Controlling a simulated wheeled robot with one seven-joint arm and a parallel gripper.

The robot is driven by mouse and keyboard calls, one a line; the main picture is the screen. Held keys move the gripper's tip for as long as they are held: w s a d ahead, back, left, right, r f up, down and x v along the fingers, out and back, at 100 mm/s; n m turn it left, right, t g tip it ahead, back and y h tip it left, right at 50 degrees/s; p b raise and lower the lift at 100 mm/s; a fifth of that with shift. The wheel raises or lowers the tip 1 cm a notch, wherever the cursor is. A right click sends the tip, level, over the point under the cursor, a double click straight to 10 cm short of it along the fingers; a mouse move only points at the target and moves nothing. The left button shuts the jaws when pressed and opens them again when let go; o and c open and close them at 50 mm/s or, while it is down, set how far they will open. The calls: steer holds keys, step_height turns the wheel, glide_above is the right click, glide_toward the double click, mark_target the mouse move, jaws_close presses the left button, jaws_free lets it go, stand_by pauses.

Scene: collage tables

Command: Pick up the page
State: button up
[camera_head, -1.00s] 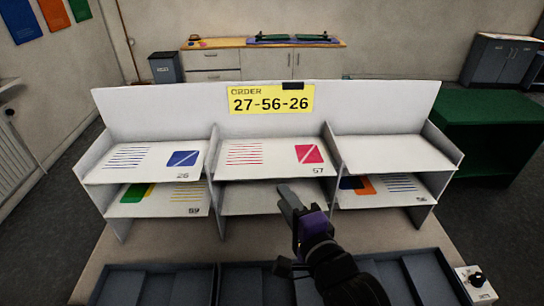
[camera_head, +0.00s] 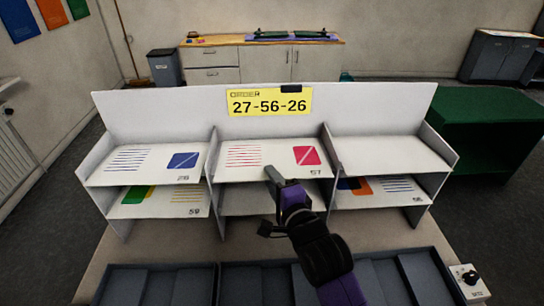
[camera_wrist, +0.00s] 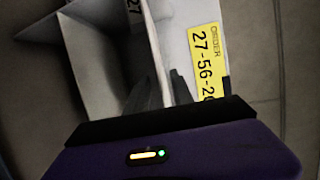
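A white rack (camera_head: 113,114) has two rows of three slots. The upper middle slot holds a page (camera_head: 243,155) with red lines and a red square; its small number is hard to read. The upper left page (camera_head: 128,160) has a blue square and is marked 26. The lower left page (camera_head: 186,197) is marked 59, the lower right page (camera_head: 397,185) 56. The upper right and lower middle slots look empty. My gripper (camera_head: 270,174) is at the front edge of the upper middle slot.
A yellow order sign (camera_head: 270,101) on the rack's back board reads 27-56-26; it also shows in the wrist view (camera_wrist: 205,62). Dark trays (camera_head: 160,286) lie along the front of the table. A small box with a knob (camera_head: 471,282) stands at the right.

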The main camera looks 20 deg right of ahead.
jaws_close()
steer(key=shift+s, duration=0.1)
